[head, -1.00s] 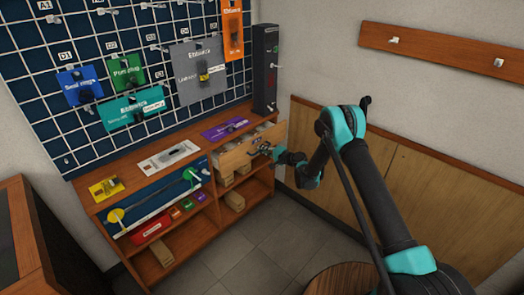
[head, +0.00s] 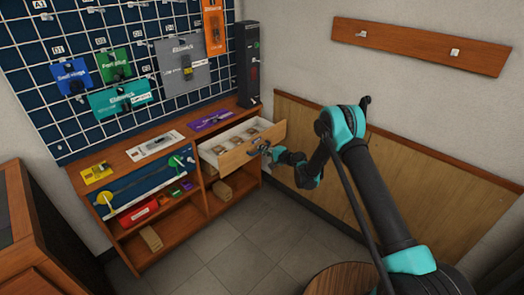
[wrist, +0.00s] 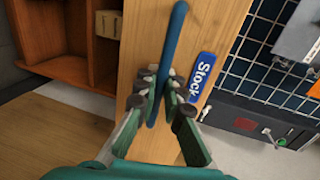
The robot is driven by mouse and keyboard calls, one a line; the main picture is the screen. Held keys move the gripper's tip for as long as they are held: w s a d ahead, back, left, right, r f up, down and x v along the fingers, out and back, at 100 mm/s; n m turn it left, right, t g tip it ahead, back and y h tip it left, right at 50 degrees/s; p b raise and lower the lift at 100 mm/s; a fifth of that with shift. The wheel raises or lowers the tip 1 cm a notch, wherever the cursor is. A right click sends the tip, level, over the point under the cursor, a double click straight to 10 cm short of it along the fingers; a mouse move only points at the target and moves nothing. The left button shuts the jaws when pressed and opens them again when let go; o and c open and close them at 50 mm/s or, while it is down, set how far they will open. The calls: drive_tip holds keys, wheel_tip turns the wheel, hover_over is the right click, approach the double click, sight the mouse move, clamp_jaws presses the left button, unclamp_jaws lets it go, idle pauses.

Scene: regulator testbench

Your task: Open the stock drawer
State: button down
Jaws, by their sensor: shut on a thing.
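The stock drawer (head: 237,157) stands pulled out of the wooden cabinet in the head view, its white inside and several brown items showing. In the wrist view, the wooden drawer front (wrist: 222,22) bears a blue "Stock" label (wrist: 202,77) and a long blue bar handle (wrist: 172,45). My gripper (head: 262,148) is at the drawer front. In the wrist view my gripper (wrist: 160,92) has its fingers on both sides of the handle, shut on it.
The cabinet (head: 130,153) has open shelves with boxes below the drawer. A pegboard (head: 75,125) with coloured cards stands behind it. A dark upright box (head: 247,65) is at the back corner. The grey floor (head: 215,245) in front is clear.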

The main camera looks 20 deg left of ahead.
drive_tip(key=c, duration=1.9)
unclamp_jaws()
drive_tip(key=v, duration=1.2)
